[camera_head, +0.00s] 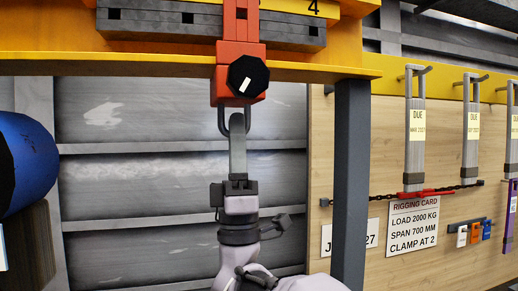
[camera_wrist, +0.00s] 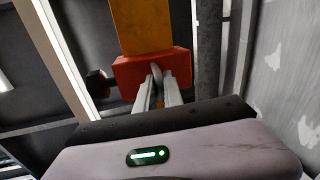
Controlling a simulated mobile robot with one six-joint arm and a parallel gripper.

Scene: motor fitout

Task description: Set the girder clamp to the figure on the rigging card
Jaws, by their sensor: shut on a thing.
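The red girder clamp (camera_head: 226,88) hangs under the yellow beam, with a black knob (camera_head: 250,70) on its front. The knob's white mark points down and slightly left. A grey shackle (camera_head: 222,120) hangs below the clamp. My gripper (camera_head: 238,122) reaches up from below, its fingers shut on the shackle's lower bend. In the wrist view the fingers (camera_wrist: 158,92) close around the grey shackle (camera_wrist: 157,74) just under the red clamp (camera_wrist: 132,72); the knob (camera_wrist: 98,83) sticks out left. The rigging card (camera_head: 413,222) reads load 2000 kg, span 700 mm, clamp at 2.
The yellow beam (camera_head: 150,65) crosses above, with a figure 4 (camera_head: 314,7) at upper right. A dark post (camera_head: 350,180) stands right of my arm. Slings (camera_head: 415,140) hang on the wooden board. A blue drum (camera_head: 30,155) is at the left.

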